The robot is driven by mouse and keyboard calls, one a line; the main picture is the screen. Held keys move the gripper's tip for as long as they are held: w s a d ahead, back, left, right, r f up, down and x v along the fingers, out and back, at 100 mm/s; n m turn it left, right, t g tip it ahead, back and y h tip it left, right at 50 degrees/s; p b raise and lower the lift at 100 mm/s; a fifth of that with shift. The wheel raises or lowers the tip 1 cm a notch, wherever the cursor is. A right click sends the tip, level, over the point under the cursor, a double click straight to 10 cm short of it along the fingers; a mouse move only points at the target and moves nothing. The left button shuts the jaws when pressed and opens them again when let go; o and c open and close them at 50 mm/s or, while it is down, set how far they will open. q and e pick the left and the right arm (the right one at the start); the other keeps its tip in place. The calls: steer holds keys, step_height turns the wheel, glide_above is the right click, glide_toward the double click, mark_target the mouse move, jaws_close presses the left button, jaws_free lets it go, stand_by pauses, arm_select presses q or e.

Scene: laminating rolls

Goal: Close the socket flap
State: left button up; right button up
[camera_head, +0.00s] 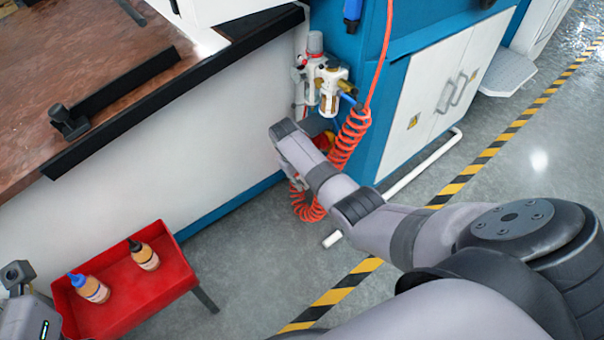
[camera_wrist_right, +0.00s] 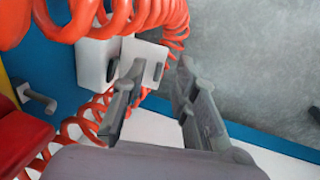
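In the right wrist view, a small white socket box (camera_wrist_right: 92,62) is mounted on the blue panel, partly behind orange coiled hose. Its white flap (camera_wrist_right: 150,52) sticks out to the right, standing open. My right gripper (camera_wrist_right: 163,68) is open, its two fingers apart. The left finger's tip overlaps the flap in this view; I cannot tell whether they touch. In the head view, my right wrist hides the socket and most of the right gripper (camera_head: 292,172). Part of my left arm's end (camera_head: 18,278) shows at the lower left; its fingers are not clear.
Orange coiled hose (camera_head: 349,140) hangs close beside my right wrist, below the air regulator (camera_head: 329,88). A red and yellow part (camera_wrist_right: 16,130) and a grey lever (camera_wrist_right: 38,99) are left of the gripper. A red tray (camera_head: 168,280) holds two bottles. Open floor lies at right.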

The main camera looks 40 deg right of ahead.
steer(key=shift+b+x, duration=0.4)
steer(key=shift+x, duration=0.55)
steer(key=shift+c, duration=0.3)
jaws_close()
